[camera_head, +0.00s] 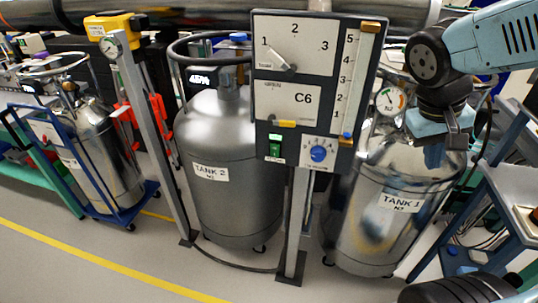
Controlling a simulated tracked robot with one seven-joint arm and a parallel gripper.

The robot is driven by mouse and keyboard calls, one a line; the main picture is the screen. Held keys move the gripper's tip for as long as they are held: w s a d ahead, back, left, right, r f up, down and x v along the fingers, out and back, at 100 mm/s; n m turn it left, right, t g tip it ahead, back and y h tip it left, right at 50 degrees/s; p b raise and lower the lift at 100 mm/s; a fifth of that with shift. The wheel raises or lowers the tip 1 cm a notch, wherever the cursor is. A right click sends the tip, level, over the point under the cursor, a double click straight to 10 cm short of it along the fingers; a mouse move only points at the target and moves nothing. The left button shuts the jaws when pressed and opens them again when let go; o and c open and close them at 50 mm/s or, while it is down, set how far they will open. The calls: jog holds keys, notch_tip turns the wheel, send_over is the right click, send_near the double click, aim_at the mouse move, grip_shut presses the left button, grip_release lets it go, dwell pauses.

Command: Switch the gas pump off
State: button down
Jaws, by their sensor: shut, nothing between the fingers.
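A dark control panel (299,135) stands on a post in the middle. No label reading gas pump is legible, and I cannot tell the switch's position. My gripper (435,158) is shut and empty, pointing down at the right, in front of Tank 1 (385,225) and apart from the panel.
Tank 2 (232,190) stands behind the panel's left side. Another tank (105,155) sits on a blue cart at the left. A post with a yellow box (112,27) and gauge stands between them. A metal pipe crosses the top. Floor with a yellow line (110,265) is open in front.

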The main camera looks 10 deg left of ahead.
aim_at(273, 148)
jog(key=w+a+f+n+t+h, duration=0.4)
jog(key=a+f, duration=0.1)
jog(key=a, duration=0.3)
jog(key=w+a+f+n+t+h, duration=0.3)
jog(key=w+a+f+t+h, duration=0.15)
jog(key=a, duration=0.35)
jog(key=s+a+f+n+t+y, duration=0.3)
jog(key=a+f+n+t+y, duration=0.1)
jog(key=a, duration=0.5)
jog(key=s+a+f+n+t+y, duration=0.3)
jog(key=a+f+n+t+y, duration=0.1)
jog(key=a, duration=0.6)
jog(key=f+t+y, duration=0.1)
jog(key=y, duration=0.1)
jog(key=shift+s+f+n+t+y, duration=0.35)
jog(key=shift+f+n, duration=0.05)
jog(key=shift+w, duration=0.15)
jog(key=w, duration=0.4)
jog(key=w+r, duration=0.1)
jog(key=w, duration=0.4)
jog(key=w+d, duration=0.1)
jog(key=w, duration=0.3)
jog(key=shift+w+r, duration=0.35)
